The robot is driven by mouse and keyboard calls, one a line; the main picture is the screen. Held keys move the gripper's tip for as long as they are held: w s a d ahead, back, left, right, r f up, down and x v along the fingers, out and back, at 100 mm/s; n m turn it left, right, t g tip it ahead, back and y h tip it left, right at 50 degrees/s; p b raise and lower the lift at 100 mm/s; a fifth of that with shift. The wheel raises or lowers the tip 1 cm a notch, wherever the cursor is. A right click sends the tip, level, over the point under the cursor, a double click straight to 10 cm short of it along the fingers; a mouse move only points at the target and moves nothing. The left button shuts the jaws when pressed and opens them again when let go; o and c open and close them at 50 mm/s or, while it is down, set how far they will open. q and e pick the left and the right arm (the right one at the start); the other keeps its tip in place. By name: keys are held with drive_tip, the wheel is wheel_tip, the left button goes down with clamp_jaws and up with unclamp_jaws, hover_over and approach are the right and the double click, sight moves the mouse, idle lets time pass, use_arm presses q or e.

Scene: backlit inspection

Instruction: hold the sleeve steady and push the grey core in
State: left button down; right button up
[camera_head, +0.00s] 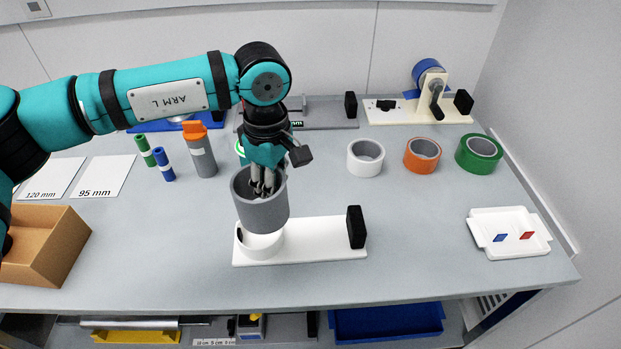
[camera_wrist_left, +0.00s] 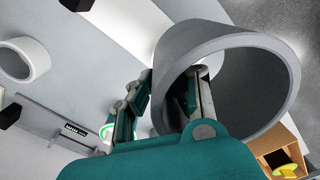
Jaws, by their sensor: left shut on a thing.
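The grey core (camera_head: 262,214) is a wide, hollow grey cylinder, slightly tilted in the head view. My left gripper (camera_head: 263,187) is shut on its wall. In the left wrist view the left gripper (camera_wrist_left: 170,85) has one finger inside the core (camera_wrist_left: 268,50) and the other outside it. The core's lower end overlaps a short white ring (camera_head: 262,248), apparently the sleeve, on a white base plate (camera_head: 310,238). I cannot tell whether the core touches or enters the ring, whose far rim is hidden. My right gripper is in neither view.
A black block (camera_head: 356,227) stands at the plate's right end. White (camera_head: 365,160), orange (camera_head: 422,157) and green (camera_head: 479,156) rings stand behind right. A white tray (camera_head: 484,236) is at right, a cardboard box (camera_head: 30,250) at left. The front table edge is clear.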

use_arm(q)
drive_tip(key=s+a+f+m, duration=0.1)
drive_tip(key=s+a+m, duration=0.2)
drive_tip(key=a+m, duration=0.3)
drive_tip(key=s+a+m, duration=0.4)
drive_tip(key=a+m, duration=0.1)
drive_tip(key=a, duration=0.4)
drive_tip(key=shift+a+f+m, duration=0.2)
drive_tip(key=shift+f+m, duration=0.2)
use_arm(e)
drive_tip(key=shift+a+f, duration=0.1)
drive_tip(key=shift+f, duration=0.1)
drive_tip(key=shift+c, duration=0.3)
